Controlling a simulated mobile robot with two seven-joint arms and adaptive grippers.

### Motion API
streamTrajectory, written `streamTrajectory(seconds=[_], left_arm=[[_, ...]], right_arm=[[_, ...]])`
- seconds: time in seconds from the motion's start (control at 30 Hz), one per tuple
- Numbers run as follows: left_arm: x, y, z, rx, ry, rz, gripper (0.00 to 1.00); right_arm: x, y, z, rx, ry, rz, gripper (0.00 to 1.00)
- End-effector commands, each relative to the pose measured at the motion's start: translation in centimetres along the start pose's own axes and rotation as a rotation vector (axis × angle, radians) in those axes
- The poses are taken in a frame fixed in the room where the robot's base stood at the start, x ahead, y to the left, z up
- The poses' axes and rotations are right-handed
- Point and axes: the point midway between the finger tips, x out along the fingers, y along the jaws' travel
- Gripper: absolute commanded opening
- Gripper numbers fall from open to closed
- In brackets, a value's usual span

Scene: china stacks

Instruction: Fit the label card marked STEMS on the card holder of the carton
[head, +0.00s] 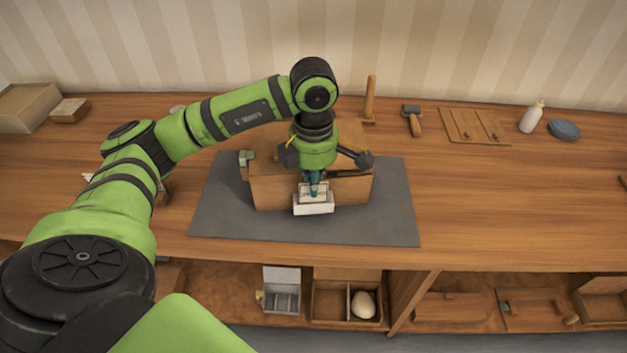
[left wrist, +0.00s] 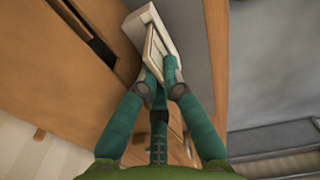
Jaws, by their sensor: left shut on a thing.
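The brown carton (head: 270,190) stands on a dark grey mat, partly hidden by my left arm. It also shows at the left of the left wrist view (left wrist: 85,80). A white card holder (head: 314,210) is on the carton's front face. My left gripper (head: 314,190) is just above the holder, its fingers (left wrist: 162,75) shut on the label card (head: 306,190). The card is at the holder, close against it; I cannot tell whether it is seated. Its marking is too small to read. My right gripper is out of view.
The grey mat (head: 390,215) is clear to the right of the carton. A hammer (head: 412,120), a wooden board (head: 472,125), a white bottle (head: 532,117) and a blue dish (head: 563,130) lie at the back right. Below are shelves with boxes (head: 282,295).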

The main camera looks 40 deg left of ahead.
Motion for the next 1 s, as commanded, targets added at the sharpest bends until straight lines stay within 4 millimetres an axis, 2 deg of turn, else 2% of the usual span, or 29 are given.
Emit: streamTrajectory(seconds=[0.97, 1.0], left_arm=[[2.6, 0.0, 0.0, 0.0, 0.0, 0.0, 0.0], [2.5, 0.0, 0.0, 0.0, 0.0, 0.001, 0.16]], right_arm=[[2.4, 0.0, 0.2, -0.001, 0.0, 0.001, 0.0], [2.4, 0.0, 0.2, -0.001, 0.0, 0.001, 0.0]])
